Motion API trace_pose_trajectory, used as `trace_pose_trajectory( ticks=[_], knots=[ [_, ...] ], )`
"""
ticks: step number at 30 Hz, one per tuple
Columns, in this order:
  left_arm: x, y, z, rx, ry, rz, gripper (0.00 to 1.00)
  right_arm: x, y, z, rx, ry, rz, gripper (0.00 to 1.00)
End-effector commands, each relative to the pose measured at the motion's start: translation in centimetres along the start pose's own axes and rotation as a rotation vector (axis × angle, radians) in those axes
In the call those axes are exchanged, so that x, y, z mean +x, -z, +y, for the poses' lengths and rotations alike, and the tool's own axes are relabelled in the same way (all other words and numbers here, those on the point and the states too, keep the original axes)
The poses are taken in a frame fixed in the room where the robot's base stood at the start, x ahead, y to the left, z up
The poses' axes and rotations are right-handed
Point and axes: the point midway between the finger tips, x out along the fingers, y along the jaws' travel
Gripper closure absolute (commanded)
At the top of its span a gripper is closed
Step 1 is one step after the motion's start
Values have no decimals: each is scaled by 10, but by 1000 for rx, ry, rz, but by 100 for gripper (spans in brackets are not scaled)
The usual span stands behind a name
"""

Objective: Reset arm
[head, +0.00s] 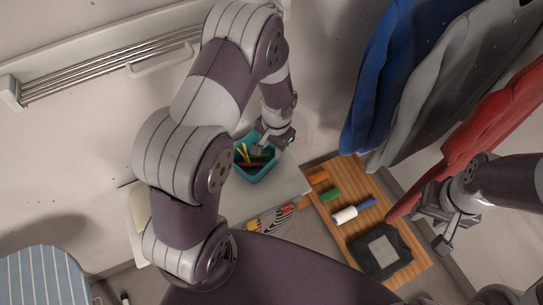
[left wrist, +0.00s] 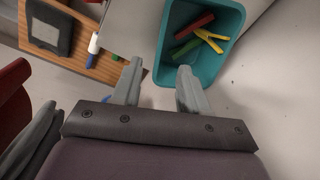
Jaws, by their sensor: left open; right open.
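My left gripper (head: 274,139) is at the teal bin, over its upper right rim in the head view. In the left wrist view its two fingers (left wrist: 156,88) are spread apart with nothing between them. The teal bin (left wrist: 236,64) holds red, green and yellow pegs or clips. The bin also shows in the head view (head: 252,178), partly hidden by my gripper. My right gripper (head: 432,222) is at the right, beside the wooden board and below the red garment. It is open, and I see nothing held in it.
A wooden board (head: 335,181) carries an orange block, a green block, a white-and-blue roller (head: 344,215) and a dark square item (head: 381,250). Blue, grey and red garments (head: 375,70) hang at the upper right. A metal rail (head: 110,68) runs along the upper left wall.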

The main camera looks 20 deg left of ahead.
Motion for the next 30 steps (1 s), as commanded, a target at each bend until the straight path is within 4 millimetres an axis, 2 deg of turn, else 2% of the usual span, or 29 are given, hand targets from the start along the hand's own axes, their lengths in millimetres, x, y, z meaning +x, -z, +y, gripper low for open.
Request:
trace_pose_trajectory(
  ticks=[4, 12, 14, 15, 22, 24, 30],
  knots=[
    [-19, 1, 0, 0, 1, 2, 56, 4, 0, 0, 0, 0, 0, 59],
    [-23, -2, 1, -17, -3, -6, 56, 3, 0, 0, 0, 0, 0, 59],
    [-21, -17, 7, -44, -19, -40, 56, 3, 0, 0, 0, 0, 0, 59],
    [-28, -31, 13, -78, -33, -59, 56, 4, 0, 0, 0, 0, 0, 59],
    [-99, -100, 40, -275, -75, 0, 56, 24, -3, 0, 0, 0, 0, 59],
    [-107, -106, 43, -290, -77, 26, 56, 26, -3, 0, 0, 0, 0, 59],
    [-107, -106, 43, -290, -77, 26, 56, 26, -3, 0, 0, 0, 0, 59]
  ],
)
